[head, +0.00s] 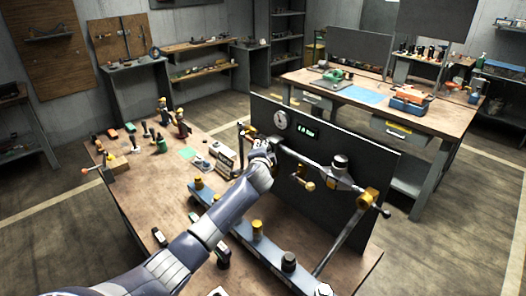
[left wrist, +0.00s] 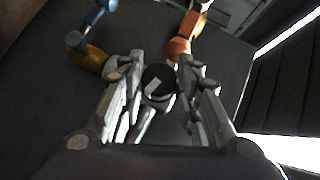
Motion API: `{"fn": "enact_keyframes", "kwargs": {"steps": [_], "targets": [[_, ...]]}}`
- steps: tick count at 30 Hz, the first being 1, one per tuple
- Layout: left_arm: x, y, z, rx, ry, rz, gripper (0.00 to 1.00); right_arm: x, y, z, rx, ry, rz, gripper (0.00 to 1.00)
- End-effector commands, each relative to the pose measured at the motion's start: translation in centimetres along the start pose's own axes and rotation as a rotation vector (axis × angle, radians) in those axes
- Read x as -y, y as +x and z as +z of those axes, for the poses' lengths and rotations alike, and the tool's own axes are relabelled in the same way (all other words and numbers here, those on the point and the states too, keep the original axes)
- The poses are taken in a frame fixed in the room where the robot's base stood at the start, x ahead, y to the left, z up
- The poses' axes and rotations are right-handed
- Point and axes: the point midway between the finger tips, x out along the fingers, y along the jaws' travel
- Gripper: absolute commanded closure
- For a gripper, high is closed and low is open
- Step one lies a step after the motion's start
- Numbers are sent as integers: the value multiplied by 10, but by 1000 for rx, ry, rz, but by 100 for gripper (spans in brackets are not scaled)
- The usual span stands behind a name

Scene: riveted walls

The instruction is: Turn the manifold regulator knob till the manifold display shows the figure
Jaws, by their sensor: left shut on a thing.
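A dark upright panel (head: 345,160) on the workbench carries the manifold, with a metal pipe, brass-coloured fittings and valves. A small display (head: 306,131) with green figures sits high on the panel; its figures are too small to read surely. My left gripper (head: 264,152) reaches the panel's left part, below a round gauge (head: 280,119). In the left wrist view, my left gripper's fingers (left wrist: 160,90) are on either side of a round black knob (left wrist: 158,78) with a pale mark on its face. In the head view my gripper hides this knob. My right gripper is not in view.
A grey rail (head: 270,257) with several caps lies in front. Figurines, bottles and small tools crowd the bench's left part (head: 130,190).

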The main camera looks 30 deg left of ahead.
Motion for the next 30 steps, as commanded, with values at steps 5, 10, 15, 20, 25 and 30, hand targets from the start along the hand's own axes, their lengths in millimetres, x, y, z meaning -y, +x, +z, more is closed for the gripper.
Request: {"fn": "enact_keyframes", "kwargs": {"steps": [5, 10, 15, 20, 25, 30], "targets": [[-1, 0, 0, 1, 0, 1, 58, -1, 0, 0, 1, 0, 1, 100], [-1, 0, 0, 0, 0, 1, 49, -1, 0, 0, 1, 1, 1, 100], [0, 0, 0, 0, 0, 0, 49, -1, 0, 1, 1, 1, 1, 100], [0, -4, 0, 0, 0, -1, 49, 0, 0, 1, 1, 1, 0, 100], [0, -20, 0, -1, -1, -1, 49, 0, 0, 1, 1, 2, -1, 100], [-1, -43, 0, -2, 0, 0, 49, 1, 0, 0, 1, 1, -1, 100]]}}
